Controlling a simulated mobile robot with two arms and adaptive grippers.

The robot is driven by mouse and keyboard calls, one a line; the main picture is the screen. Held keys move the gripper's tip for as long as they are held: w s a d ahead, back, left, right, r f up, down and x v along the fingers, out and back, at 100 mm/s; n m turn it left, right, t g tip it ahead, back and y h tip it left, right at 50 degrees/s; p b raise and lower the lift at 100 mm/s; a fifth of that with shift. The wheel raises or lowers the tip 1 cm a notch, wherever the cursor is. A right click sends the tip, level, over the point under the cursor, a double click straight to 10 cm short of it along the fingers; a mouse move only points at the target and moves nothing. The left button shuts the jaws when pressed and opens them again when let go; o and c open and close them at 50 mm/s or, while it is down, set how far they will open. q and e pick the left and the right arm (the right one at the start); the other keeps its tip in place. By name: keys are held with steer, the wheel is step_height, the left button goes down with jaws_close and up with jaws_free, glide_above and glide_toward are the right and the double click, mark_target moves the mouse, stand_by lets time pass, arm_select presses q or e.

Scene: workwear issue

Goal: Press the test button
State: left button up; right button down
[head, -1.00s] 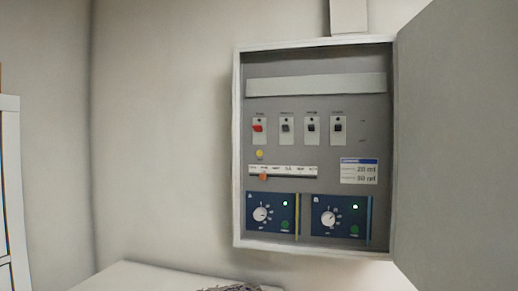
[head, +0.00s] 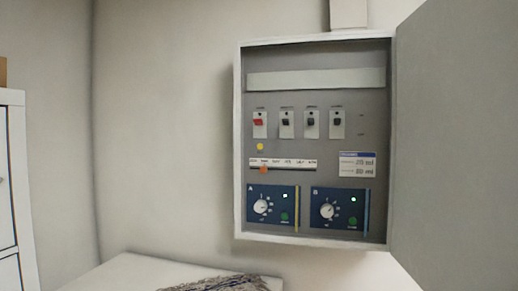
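An open grey wall box (head: 238,150) hangs in the middle right of the head view. Inside, a small round yellow button (head: 260,147) sits below the red switch (head: 258,122) at the left end of a row of switches. The print by the button is too small to read, so I cannot tell whether it is the test button. Two blue modules, A (head: 257,191) and B (head: 321,194), sit at the bottom, each with a white dial, a lit green lamp and a dark green button. Neither of my grippers is in view.
The box door (head: 455,140) stands open at the right. An orange slider (head: 263,170) sits on a white scale. A white surface (head: 125,272) with a grey shaggy thing (head: 225,285) lies below. A white cabinet (head: 14,190) stands at left. The space before the box is clear.

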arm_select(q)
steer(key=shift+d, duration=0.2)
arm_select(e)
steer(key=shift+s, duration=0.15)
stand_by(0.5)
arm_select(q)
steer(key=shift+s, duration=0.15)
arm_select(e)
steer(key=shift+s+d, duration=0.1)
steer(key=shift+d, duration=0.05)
